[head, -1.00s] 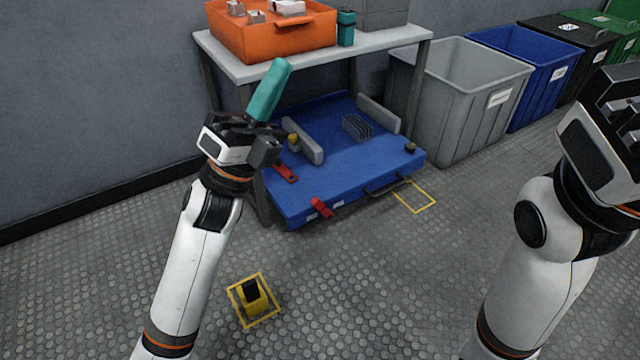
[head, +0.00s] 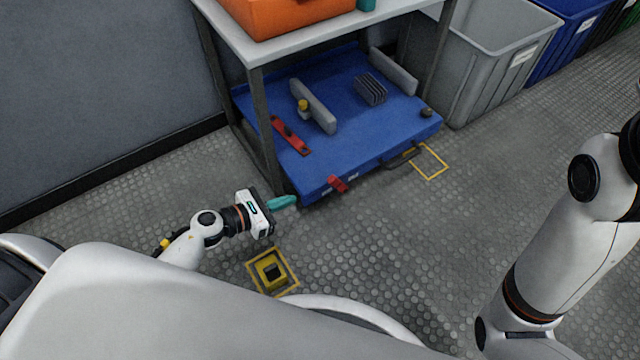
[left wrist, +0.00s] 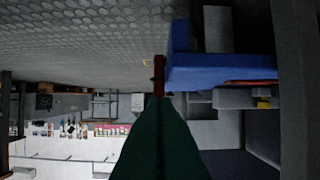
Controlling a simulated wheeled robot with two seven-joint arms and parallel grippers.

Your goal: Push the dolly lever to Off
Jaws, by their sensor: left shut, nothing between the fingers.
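The blue dolly (head: 350,150) stands under the table, with its front edge facing me. A red lever (head: 338,184) sits on that front edge, with small pale labels beside it that are too small to read. My left gripper (head: 281,202) is low over the floor, left of the lever and apart from it. Its teal fingers are shut and empty, and point right toward the dolly's front corner. In the left wrist view, which looks upside down, the teal fingers (left wrist: 160,140) point toward the red lever (left wrist: 158,75) at the blue dolly's edge. My right gripper is out of view.
A table leg (head: 262,135) stands just behind my left gripper. A yellow block with a dark top (head: 271,270) sits on the floor nearer me. The dolly's dark handle (head: 402,158) is right of the lever. Open floor lies in front.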

